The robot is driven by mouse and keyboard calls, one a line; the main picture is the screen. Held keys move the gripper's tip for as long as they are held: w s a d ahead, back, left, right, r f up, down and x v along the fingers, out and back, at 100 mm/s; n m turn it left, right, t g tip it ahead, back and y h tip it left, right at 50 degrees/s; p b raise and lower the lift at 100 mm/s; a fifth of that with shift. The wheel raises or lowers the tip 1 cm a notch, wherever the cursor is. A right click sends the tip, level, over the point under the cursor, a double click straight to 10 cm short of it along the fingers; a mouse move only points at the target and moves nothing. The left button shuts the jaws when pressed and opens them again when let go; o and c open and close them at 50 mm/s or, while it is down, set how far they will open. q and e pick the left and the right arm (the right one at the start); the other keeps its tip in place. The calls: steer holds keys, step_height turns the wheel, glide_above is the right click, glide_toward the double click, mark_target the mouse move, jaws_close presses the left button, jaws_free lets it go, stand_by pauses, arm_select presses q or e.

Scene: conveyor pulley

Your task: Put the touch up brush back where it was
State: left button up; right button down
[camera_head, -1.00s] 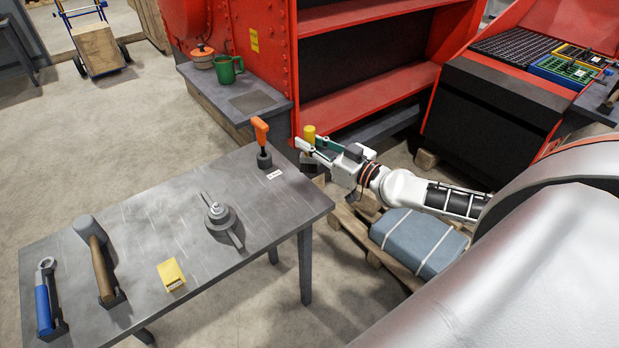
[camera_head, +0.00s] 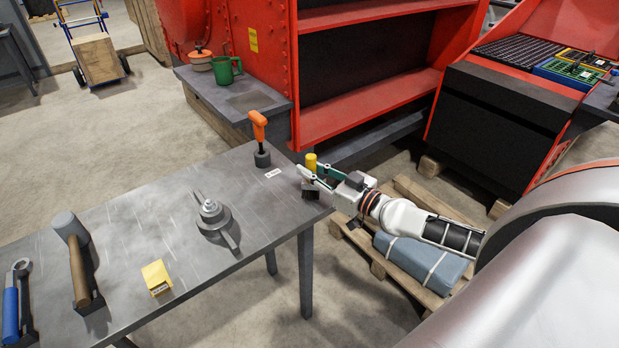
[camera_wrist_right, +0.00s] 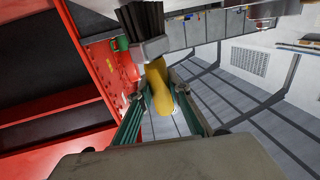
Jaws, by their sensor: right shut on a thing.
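The touch up brush has a yellow handle (camera_head: 311,161) and a dark bristle end that hangs below the fingers in the head view. My right gripper (camera_head: 309,175) is shut on the handle, and the brush appears over the right end of the grey table (camera_head: 180,240). I cannot tell whether the bristles touch the table. In the right wrist view the yellow handle (camera_wrist_right: 160,88) lies between the green-lined fingers, with the dark bristles (camera_wrist_right: 142,20) beyond them. A small white label (camera_head: 273,173) lies on the table left of the brush. My left gripper is not in view.
An orange-handled tool (camera_head: 259,130) stands upright in a dark holder near the label. A pulley part (camera_head: 213,218), a yellow box (camera_head: 156,278), a hammer (camera_head: 75,260) and a blue-handled wrench (camera_head: 11,312) are farther left. Red shelving (camera_head: 365,110) stands behind.

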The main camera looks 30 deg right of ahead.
steer(key=shift+f, duration=0.55)
steer(key=shift+r, duration=0.25)
steer(key=shift+f, duration=0.3)
steer(key=c, duration=1.9)
jaws_free()
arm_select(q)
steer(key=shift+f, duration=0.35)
arm_select(e)
steer(key=shift+r, duration=0.1)
